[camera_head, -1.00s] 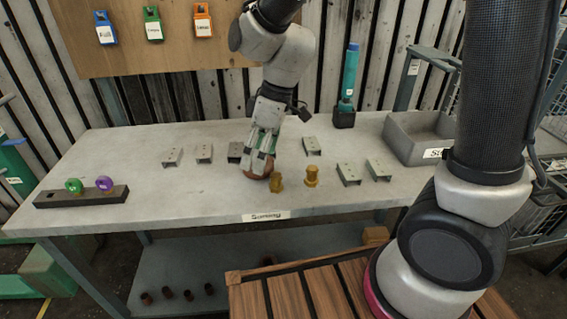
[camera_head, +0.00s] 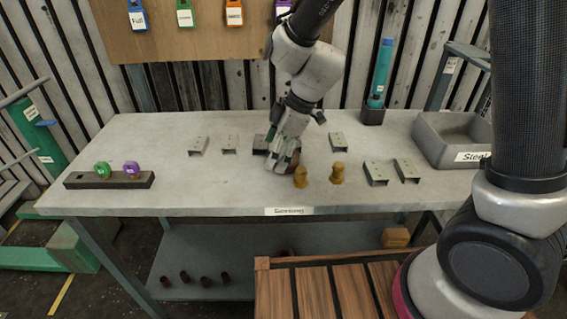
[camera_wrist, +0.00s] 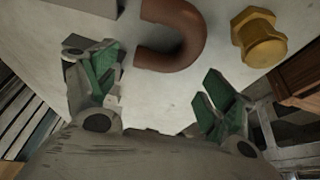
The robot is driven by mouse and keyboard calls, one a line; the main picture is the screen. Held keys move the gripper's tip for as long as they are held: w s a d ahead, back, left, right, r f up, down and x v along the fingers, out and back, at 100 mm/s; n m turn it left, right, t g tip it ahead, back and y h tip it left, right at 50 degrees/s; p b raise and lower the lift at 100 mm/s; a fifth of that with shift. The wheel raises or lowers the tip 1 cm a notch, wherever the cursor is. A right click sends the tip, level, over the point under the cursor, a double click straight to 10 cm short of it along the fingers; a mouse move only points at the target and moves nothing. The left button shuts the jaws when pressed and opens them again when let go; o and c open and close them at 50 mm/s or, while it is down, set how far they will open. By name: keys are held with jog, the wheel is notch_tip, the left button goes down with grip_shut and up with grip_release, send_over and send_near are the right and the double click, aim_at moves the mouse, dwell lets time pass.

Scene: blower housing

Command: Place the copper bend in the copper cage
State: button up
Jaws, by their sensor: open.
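The copper bend (camera_wrist: 185,38) is a brown U-shaped pipe lying on the grey table in the wrist view. In the head view the bend (camera_head: 294,158) is largely hidden behind my gripper (camera_head: 282,163), which is low over the table. In the wrist view my gripper (camera_wrist: 160,78) is open and empty, its green-padded fingers spread wide. The bend lies beyond the fingertips, toward the top of that picture, and is not between the pads. I cannot make out a copper cage in either view.
Several metal brackets (camera_head: 375,173) lie around. A grey bin labelled Steel (camera_head: 455,140) is at the right. A dark block with rings (camera_head: 108,181) is at the left. The table's front left is clear.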

jog(key=shift+x, duration=0.9)
jog(key=shift+s, duration=0.1)
jog(key=c, duration=1.3)
jog(key=shift+o, duration=0.2)
